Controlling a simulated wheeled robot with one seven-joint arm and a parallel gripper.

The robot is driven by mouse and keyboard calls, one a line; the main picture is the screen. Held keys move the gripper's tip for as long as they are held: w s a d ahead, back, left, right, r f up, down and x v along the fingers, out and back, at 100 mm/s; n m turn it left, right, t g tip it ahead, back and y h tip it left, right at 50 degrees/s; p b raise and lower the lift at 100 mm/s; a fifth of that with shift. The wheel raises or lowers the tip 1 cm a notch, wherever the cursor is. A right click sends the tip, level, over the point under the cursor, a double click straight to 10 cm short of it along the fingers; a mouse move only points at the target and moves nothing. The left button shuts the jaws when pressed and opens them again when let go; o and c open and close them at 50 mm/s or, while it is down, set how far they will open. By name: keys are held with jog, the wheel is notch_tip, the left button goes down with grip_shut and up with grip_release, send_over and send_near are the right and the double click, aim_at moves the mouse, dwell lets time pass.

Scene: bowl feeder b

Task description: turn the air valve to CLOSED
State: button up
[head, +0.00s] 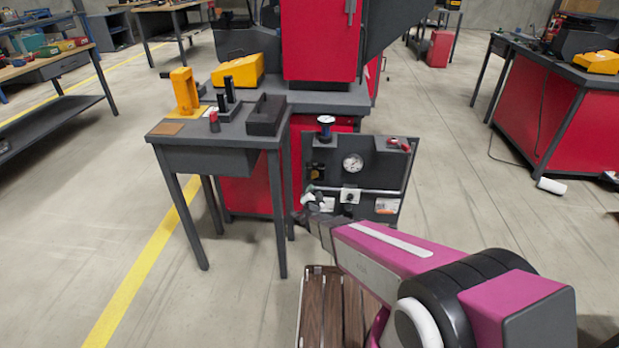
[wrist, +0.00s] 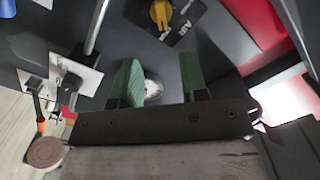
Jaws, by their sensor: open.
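A yellow knob (wrist: 160,13) sits on a dark plate with light lettering that includes "AIR", at the top of the wrist view. It looks like the air valve; I cannot read its setting. My gripper (wrist: 161,76) is open, its two green fingers apart. The knob lies beyond the fingertips, not between them. A small pale round thing (wrist: 153,88) shows between the fingers, apparently behind them. In the head view my gripper (head: 309,205) is at the lower left of the dark panel (head: 382,170); its fingers are hard to make out there.
A grey side table (head: 205,135) stands close on the left. A slatted wooden platform (head: 335,310) lies below my arm. Open floor is at right.

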aim_at(315, 177)
jog(key=w, duration=1.1)
jog(key=shift+f, duration=0.15)
jog(key=shift+s, duration=0.1)
grip_shut()
